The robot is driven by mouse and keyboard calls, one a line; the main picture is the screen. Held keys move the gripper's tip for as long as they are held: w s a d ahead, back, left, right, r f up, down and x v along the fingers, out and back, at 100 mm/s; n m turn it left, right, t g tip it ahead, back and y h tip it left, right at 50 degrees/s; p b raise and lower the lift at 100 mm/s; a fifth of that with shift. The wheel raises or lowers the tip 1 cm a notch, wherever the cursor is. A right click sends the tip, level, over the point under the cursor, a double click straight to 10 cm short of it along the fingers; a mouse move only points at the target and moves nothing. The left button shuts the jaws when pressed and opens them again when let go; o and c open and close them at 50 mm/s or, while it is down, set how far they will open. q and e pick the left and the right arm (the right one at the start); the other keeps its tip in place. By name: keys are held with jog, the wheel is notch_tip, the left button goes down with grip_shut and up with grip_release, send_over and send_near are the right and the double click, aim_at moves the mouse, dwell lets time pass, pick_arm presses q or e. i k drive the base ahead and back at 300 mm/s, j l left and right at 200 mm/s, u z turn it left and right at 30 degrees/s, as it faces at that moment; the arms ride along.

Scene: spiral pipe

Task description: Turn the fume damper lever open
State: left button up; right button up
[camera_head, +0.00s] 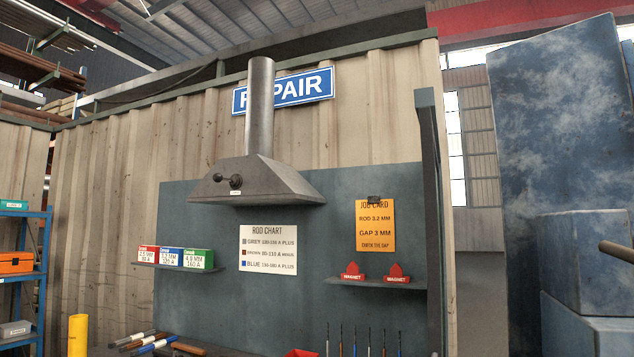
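The fume damper lever (228,180) is a short dark lever with round knobs on the front of the grey metal fume hood (262,180). It lies close to level, running from a knob at left to a larger knob at right. A small white label (236,193) sits just below it; its text is too small to read. A round metal duct (260,105) rises from the hood. Neither of my grippers shows in the head view.
Below the hood is a blue-grey panel with a rod chart (268,249). A left shelf (180,267) holds small boxes; a right shelf (375,283) holds red magnets. Rods and tools (160,344) lie along the bottom. Large blue blocks (560,150) stand at right.

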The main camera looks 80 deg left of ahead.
aim_at(218, 177)
jog(key=u, duration=2.9)
